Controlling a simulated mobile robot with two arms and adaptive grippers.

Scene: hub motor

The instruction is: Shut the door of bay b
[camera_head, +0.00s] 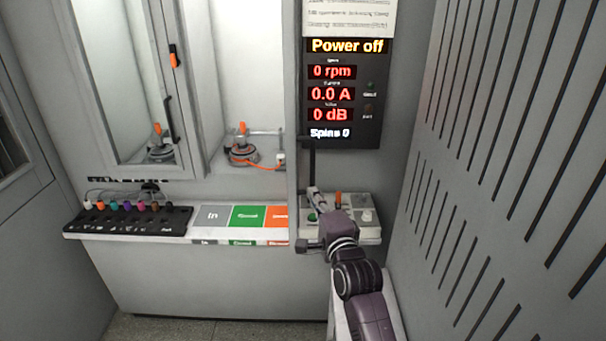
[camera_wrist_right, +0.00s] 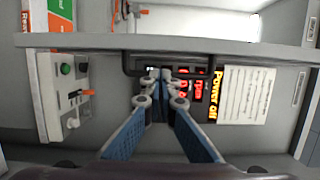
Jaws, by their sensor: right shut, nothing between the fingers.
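A grey door panel (camera_head: 294,110), which I take for the door of bay b, stands swung open, nearly edge-on, right of the open right bay (camera_head: 250,70). The panel crosses the right wrist view (camera_wrist_right: 90,42). Its black bar handle (camera_head: 311,158) faces right and also shows in the wrist view (camera_wrist_right: 214,62). My right gripper (camera_head: 314,192) is just below the handle in the head view. In the wrist view its fingertips (camera_wrist_right: 160,74) are together and empty, close to the handle; contact is unclear. My left gripper is out of view.
The left bay has a framed glass door (camera_head: 120,80), apparently shut. A motor (camera_head: 241,152) sits in the right bay. A control box (camera_head: 366,217) and readout panel (camera_head: 345,90) are beside my right gripper. A slotted wall (camera_head: 480,150) bounds the right.

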